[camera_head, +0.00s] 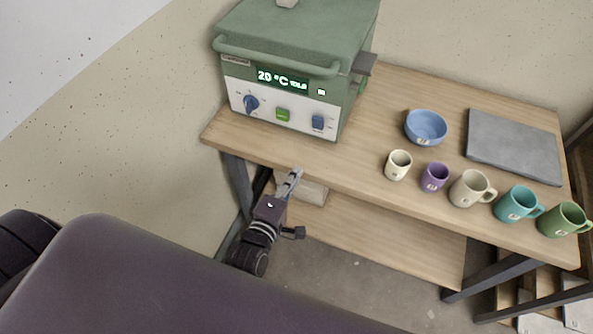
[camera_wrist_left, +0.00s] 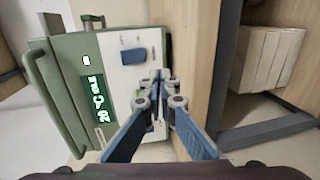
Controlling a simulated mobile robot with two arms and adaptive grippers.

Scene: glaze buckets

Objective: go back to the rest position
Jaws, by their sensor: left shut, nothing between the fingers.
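My left gripper (camera_head: 290,181) is in front of the wooden table's front edge, below the kiln, in the head view. It is shut and empty. In the left wrist view its two fingers (camera_wrist_left: 160,82) meet in front of the kiln's control panel and the table edge. The green kiln (camera_head: 290,75) stands at the table's left end with its lid down, and its display reads 20 °C. It also shows in the left wrist view (camera_wrist_left: 70,60), turned on its side. My right gripper is in neither view.
On the table (camera_head: 330,160) stand a blue bowl (camera_head: 426,127), a cream cup (camera_head: 398,165), a purple cup (camera_head: 434,177), a beige mug (camera_head: 468,189), a teal mug (camera_head: 516,204) and a green mug (camera_head: 564,220). A grey slab (camera_head: 514,146) lies at the right. Floor is clear at left.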

